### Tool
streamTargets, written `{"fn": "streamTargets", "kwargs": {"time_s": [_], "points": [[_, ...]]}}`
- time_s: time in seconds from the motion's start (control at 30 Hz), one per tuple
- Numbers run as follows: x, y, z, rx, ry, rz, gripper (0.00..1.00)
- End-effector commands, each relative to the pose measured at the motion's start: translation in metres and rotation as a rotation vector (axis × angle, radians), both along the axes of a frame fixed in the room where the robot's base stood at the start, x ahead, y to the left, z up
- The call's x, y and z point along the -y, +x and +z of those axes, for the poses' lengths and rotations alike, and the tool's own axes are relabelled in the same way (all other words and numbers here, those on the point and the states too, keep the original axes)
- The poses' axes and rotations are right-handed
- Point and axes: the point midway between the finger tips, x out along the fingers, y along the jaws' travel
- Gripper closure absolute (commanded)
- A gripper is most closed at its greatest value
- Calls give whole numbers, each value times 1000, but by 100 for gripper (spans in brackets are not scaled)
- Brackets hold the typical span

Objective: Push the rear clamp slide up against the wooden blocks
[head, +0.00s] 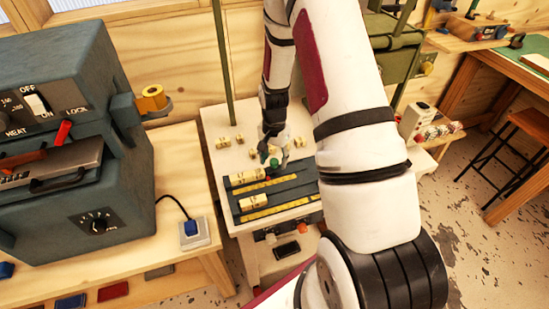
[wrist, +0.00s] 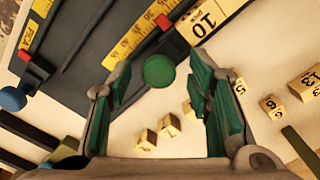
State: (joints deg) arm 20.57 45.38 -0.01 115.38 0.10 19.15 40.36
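My gripper (wrist: 160,95) is open, its two green-padded fingers wide apart. A round green knob (wrist: 159,70) shows between the fingertips in the wrist view, with clear space on both sides. The knob (head: 274,162) also shows under my gripper (head: 273,150) in the head view. It appears to belong to the rear clamp slide, whose body is hard to make out. A red pointer (wrist: 163,22) lies over a yellow ruler near the knob. A wooden block marked 10 (wrist: 207,19) lies close by; whether the slide touches it I cannot tell. Wooden blocks (head: 246,177) sit in the rear row of the dark fixture (head: 283,195).
A front-row block (head: 250,201) lies beside another ruler. A blue knob (wrist: 12,98) and second red pointer (wrist: 24,55) are at left in the wrist view. Loose numbered blocks (wrist: 145,138) lie behind the fixture. A green post (head: 224,65) stands at the table's back left.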

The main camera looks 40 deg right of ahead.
Motion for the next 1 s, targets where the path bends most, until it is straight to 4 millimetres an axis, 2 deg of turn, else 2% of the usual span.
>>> {"fn": "streamTargets", "kwargs": {"time_s": [0.17, 0.27, 0.7, 0.83, 1.0], "points": [[0, 0, 2, 0, 0, 0, 54], [1, 0, 10, 0, -1, 0, 54], [0, 0, 92, 3, -1, 1, 54], [0, 1, 109, 3, -1, 1, 54], [0, 0, 119, 0, 0, 0, 54]]}}
